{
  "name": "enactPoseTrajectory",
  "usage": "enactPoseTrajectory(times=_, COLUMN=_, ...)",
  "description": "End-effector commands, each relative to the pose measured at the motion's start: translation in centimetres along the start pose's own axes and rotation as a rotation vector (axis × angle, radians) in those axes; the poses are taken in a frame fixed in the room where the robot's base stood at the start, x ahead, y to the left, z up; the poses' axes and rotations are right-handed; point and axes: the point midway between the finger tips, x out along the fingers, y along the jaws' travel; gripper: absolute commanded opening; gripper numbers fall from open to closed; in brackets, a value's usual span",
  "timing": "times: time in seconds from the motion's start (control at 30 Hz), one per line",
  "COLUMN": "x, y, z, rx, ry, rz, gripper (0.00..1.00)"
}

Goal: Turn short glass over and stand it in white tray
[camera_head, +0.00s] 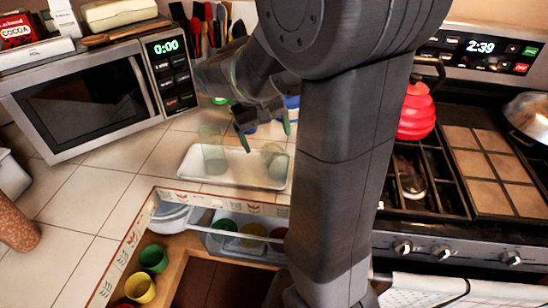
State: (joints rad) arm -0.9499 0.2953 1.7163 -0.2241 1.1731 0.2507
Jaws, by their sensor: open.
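The white tray (240,178) lies on the tiled counter, left of my arm. A clear greenish glass (213,152) stands upright at the left part of the tray. A second, shorter-looking clear glass (273,163) is at the tray's right end, close to my arm. Both are faint, so I cannot tell which way up either one is. My gripper (265,138) is above the tray, fingers pointing down and spread apart, with nothing seen between them. Its tips are above and between the two glasses, nearer the right one.
A microwave (90,98) stands at the left, with utensils behind it. A red kettle (416,115) is on the stove at the right. Below the counter edge, an open drawer (172,272) holds coloured cups and bowls. Counter left of the tray is clear.

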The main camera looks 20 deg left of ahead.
Motion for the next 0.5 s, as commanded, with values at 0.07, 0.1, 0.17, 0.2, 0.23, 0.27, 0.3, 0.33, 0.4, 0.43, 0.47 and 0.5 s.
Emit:
enactPoseTrajectory(times=0.07, x=1.0, y=0.0, z=0.0, rx=0.001, ry=-0.002, rz=0.000, gripper=0.89)
enactPoseTrajectory(times=0.1, x=1.3, y=0.0, z=0.0, rx=0.001, ry=-0.002, rz=0.000, gripper=0.89)
enactPoseTrajectory(times=0.17, x=1.6, y=0.0, z=0.0, rx=0.001, ry=-0.001, rz=0.000, gripper=0.89)
enactPoseTrajectory(times=0.2, x=1.9, y=0.1, z=0.0, rx=0.001, ry=-0.001, rz=0.000, gripper=0.89)
enactPoseTrajectory(times=0.23, x=2.1, y=0.1, z=0.1, rx=0.001, ry=-0.002, rz=0.000, gripper=0.89)
enactPoseTrajectory(times=0.27, x=2.4, y=0.1, z=0.1, rx=0.001, ry=-0.003, rz=0.000, gripper=0.89)
enactPoseTrajectory(times=0.3, x=2.9, y=0.2, z=0.1, rx=0.001, ry=-0.003, rz=0.000, gripper=0.89)
enactPoseTrajectory(times=0.33, x=3.3, y=0.2, z=0.1, rx=0.001, ry=-0.004, rz=0.000, gripper=0.89)
enactPoseTrajectory(times=0.4, x=4.5, y=0.4, z=0.1, rx=0.000, ry=-0.006, rz=0.000, gripper=0.89)
enactPoseTrajectory(times=0.43, x=4.9, y=0.5, z=0.1, rx=0.001, ry=-0.004, rz=0.000, gripper=0.89)
enactPoseTrajectory(times=0.47, x=5.4, y=0.4, z=0.1, rx=0.000, ry=-0.004, rz=0.000, gripper=0.89)
enactPoseTrajectory(times=0.5, x=5.9, y=0.4, z=0.1, rx=0.000, ry=-0.003, rz=0.000, gripper=0.89)
